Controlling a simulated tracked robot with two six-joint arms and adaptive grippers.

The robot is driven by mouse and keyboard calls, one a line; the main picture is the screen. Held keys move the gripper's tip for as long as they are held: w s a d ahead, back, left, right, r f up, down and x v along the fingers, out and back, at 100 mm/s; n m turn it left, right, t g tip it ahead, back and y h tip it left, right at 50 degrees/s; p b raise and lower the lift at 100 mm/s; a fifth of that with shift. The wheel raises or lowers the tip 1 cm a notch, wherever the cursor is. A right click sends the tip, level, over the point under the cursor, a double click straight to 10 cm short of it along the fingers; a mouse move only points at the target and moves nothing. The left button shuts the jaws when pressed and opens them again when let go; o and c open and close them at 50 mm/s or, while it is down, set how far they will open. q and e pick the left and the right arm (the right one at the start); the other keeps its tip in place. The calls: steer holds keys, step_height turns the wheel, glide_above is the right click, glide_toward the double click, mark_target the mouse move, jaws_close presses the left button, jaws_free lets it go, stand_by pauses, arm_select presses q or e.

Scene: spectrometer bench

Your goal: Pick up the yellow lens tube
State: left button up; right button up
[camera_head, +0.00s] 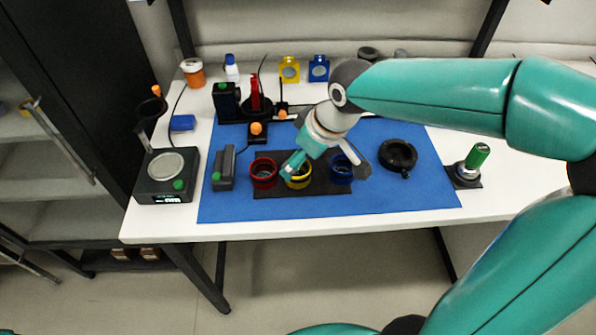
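The yellow lens tube (300,182) is a short open ring. It stands upright on a dark strip (330,189) on the blue mat, between a red ring (264,174) and a dark blue ring (342,170). My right gripper (291,168) reaches down from the upper right, with its fingertips at the yellow tube's rim. It covers the back of the tube. I cannot tell whether the fingers touch the tube or how far apart they are. My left gripper is not in view.
A black ring (398,155) lies right of my gripper. A green-topped post (475,161) stands at the mat's right edge. A dark block (224,168) and a scale (166,176) are on the left. Black and red devices stand behind. The front of the blue mat (330,208) is clear.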

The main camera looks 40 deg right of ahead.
mark_target(298, 173)
steer(key=shift+d+x, duration=0.15)
steer(key=shift+x, duration=1.15)
steer(key=shift+d+x, duration=0.1)
steer(key=shift+x, duration=1.25)
steer(key=c, duration=1.3)
steer(key=shift+r, duration=0.1)
